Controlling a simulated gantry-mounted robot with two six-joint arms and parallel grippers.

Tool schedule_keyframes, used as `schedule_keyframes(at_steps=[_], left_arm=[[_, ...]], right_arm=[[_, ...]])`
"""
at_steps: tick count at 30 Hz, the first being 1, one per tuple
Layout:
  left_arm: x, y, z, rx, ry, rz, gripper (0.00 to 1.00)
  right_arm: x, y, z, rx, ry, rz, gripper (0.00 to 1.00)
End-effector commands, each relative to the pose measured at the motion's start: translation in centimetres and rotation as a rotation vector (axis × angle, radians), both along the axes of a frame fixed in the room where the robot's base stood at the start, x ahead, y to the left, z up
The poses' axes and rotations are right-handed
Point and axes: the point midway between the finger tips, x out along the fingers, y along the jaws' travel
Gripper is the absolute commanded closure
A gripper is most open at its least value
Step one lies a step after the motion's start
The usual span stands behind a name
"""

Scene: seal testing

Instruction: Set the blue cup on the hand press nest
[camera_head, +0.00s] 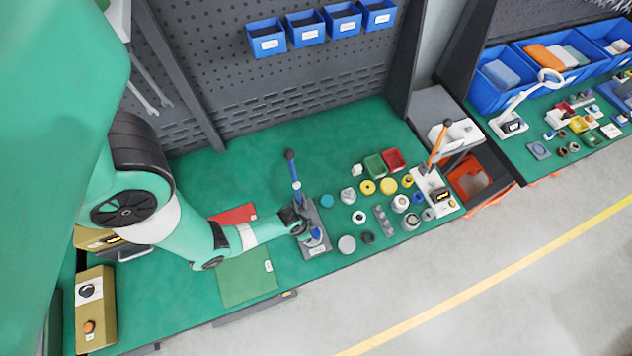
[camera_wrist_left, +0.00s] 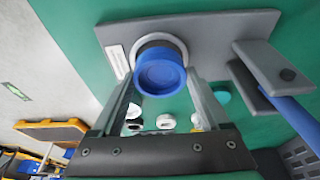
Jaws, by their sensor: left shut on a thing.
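The blue cup (camera_wrist_left: 160,72) sits between the two fingers of my left gripper (camera_wrist_left: 160,88) in the left wrist view. A little of its blue shows in the head view (camera_head: 316,234). My left gripper (camera_head: 308,232) is shut on the cup at the hand press. The hand press has a grey base plate (camera_wrist_left: 215,28) and a blue lever (camera_head: 296,186). The cup is in line with the pale round nest (camera_wrist_left: 157,42) on the plate and partly covers it. I cannot tell whether the cup touches the nest. My right gripper is not in view.
A red mat (camera_head: 233,215) and a green mat (camera_head: 247,277) lie left of the press. Several rings, caps and small parts, including a grey disc (camera_head: 347,244), stand close on its right. Another press with an orange lever (camera_head: 438,144) is farther right. The mat behind is mostly clear.

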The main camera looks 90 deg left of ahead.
Motion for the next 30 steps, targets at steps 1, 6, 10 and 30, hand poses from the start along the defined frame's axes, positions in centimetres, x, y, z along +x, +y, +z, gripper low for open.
schedule_keyframes(at_steps=[1,6,10,30], left_arm=[[0.02,0.01,-0.16,0.000,-0.001,0.000,0.83],[0.03,0.01,-0.48,0.000,-0.001,0.000,0.83],[0.03,0.02,-0.72,0.000,-0.001,0.000,0.83],[0.03,0.01,-1.15,0.000,-0.001,0.000,0.83]], right_arm=[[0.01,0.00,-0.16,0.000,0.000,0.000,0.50],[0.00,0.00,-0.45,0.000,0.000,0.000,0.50],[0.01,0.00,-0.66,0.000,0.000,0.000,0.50],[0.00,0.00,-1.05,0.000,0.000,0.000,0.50]])
